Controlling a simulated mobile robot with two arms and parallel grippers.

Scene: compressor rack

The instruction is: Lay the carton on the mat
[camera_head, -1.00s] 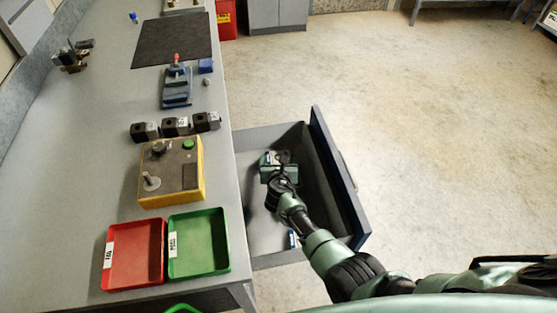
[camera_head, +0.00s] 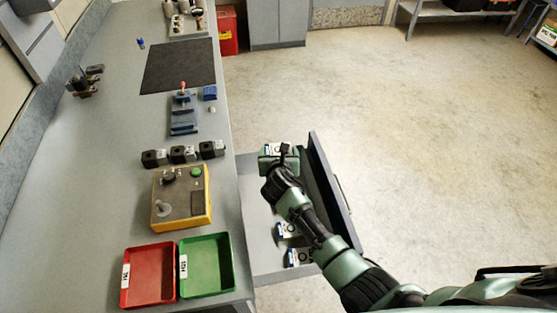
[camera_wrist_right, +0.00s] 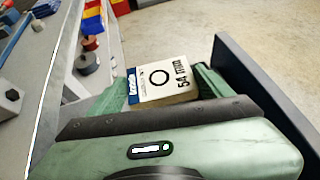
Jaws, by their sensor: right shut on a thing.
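A small white carton with a blue end, a black ring and "54 mm" print shows in the right wrist view (camera_wrist_right: 165,82). My right gripper (camera_wrist_right: 158,88) is shut on it, one green finger on each side. In the head view the right gripper (camera_head: 278,152) is over the far end of the open drawer, and the carton is mostly hidden by it. The mat (camera_head: 178,66), dark grey and flat, lies bare on the bench towards the back, up and left of the gripper. My left gripper is not in view.
The open drawer (camera_head: 262,222) holds other small cartons (camera_head: 290,231). On the bench (camera_head: 90,165) stand black blocks (camera_head: 183,154), a blue vise-like fixture (camera_head: 184,116), a yellow control box (camera_head: 181,197), a red tray (camera_head: 150,274) and a green tray (camera_head: 207,264).

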